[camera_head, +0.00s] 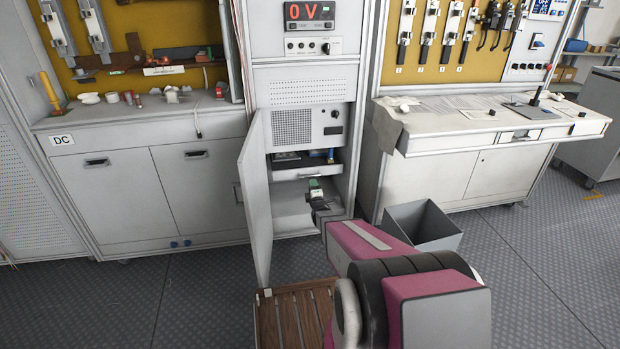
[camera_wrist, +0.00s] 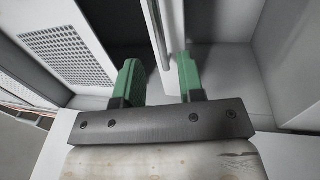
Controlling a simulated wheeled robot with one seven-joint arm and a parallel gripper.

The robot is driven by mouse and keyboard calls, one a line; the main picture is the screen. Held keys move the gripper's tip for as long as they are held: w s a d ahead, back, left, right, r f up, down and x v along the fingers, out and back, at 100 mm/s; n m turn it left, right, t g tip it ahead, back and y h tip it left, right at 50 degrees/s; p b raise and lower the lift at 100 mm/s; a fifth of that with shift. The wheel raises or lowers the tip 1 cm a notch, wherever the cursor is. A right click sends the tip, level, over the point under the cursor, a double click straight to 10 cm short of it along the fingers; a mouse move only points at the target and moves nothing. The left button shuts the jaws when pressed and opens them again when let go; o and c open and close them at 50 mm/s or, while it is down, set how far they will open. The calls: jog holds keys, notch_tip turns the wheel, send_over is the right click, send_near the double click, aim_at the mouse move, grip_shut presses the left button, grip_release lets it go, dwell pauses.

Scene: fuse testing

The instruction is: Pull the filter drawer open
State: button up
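The filter drawer (camera_head: 285,174) is a white, shallow front in the middle cabinet, below a dark gap and above an open lower bay. It looks shut or nearly so. My gripper (camera_head: 316,184) is in front of it, just below its middle. In the wrist view the green fingers of my gripper (camera_wrist: 161,78) are open and stand on either side of the drawer front (camera_wrist: 157,35), which runs up the picture between them. I cannot tell whether either finger touches the drawer.
The cabinet door (camera_head: 257,200) stands open to the left of my arm. A grey bin (camera_head: 422,226) is on the floor to the right. A slatted wooden platform (camera_head: 293,318) lies below. White workbenches flank the cabinet. A perforated grille panel (camera_wrist: 62,45) is beside the drawer in the wrist view.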

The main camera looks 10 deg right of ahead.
aim_at(310, 176)
jog(key=w, duration=0.3)
jog(key=w+r, duration=0.1)
jog(key=w, duration=0.3)
jog(key=shift+r, duration=0.2)
grip_shut()
